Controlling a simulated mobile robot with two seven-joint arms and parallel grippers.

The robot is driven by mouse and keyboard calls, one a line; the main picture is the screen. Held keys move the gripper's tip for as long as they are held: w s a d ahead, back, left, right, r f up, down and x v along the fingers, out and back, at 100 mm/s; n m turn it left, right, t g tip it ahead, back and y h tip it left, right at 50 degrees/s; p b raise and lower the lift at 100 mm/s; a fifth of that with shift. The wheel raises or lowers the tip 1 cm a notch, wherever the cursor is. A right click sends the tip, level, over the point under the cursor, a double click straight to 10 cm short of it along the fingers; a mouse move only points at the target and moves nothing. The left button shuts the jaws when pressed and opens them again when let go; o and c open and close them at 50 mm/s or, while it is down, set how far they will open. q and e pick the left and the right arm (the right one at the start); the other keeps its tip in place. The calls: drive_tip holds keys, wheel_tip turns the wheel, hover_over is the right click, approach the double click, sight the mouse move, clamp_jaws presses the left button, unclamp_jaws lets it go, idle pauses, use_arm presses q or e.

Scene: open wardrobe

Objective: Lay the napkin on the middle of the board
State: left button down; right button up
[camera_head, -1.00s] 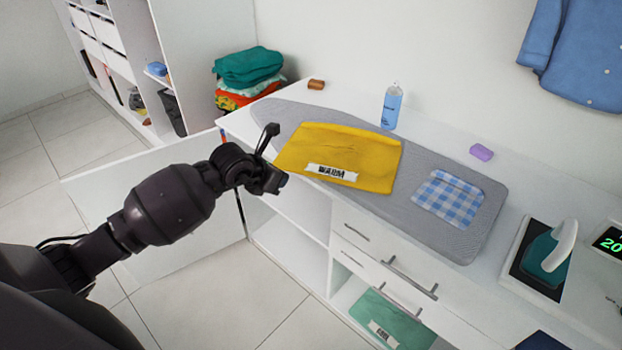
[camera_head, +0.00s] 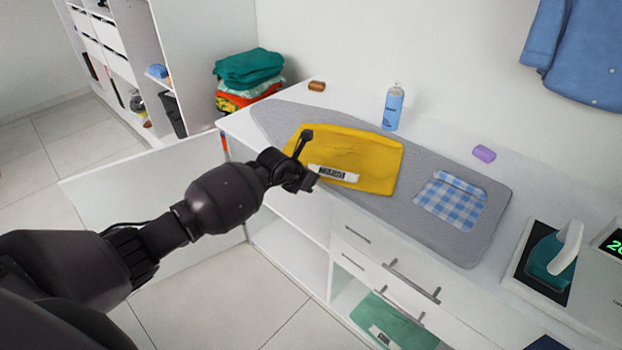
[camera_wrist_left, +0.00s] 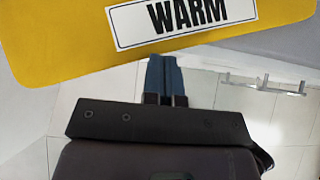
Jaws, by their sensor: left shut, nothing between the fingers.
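The napkin (camera_head: 452,202) is a blue-and-white checked cloth lying at the right part of the grey ironing board (camera_head: 412,210). A yellow cloth or pouch (camera_head: 360,155) with a white label lies on the board left of the napkin, across its middle-left part. In the left wrist view the label (camera_wrist_left: 185,18) reads "WARM". My left gripper (camera_head: 312,184) is at the front edge of the yellow cloth, well left of the napkin. Its fingers (camera_wrist_left: 165,72) are together and empty, close below the label in the wrist view. My right gripper is out of view.
A blue spray bottle (camera_head: 392,107) and a purple block (camera_head: 484,153) stand behind the board. A teal iron (camera_head: 553,258) stands on the right. Folded clothes (camera_head: 249,68) are stacked at the back left. Drawers with handles (camera_head: 411,281) lie below the board.

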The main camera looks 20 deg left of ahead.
sight(321, 173)
use_arm(q)
drive_tip(key=shift+w+d+f+b, duration=0.1)
drive_tip(key=shift+w+d+b, duration=0.2)
drive_tip(key=shift+w, duration=0.4)
drive_tip(key=shift+w+d+f+b, duration=0.1)
drive_tip(key=shift+w+d+b, duration=0.2)
drive_tip(key=shift+w, duration=0.65)
drive_tip(key=shift+r, duration=0.15)
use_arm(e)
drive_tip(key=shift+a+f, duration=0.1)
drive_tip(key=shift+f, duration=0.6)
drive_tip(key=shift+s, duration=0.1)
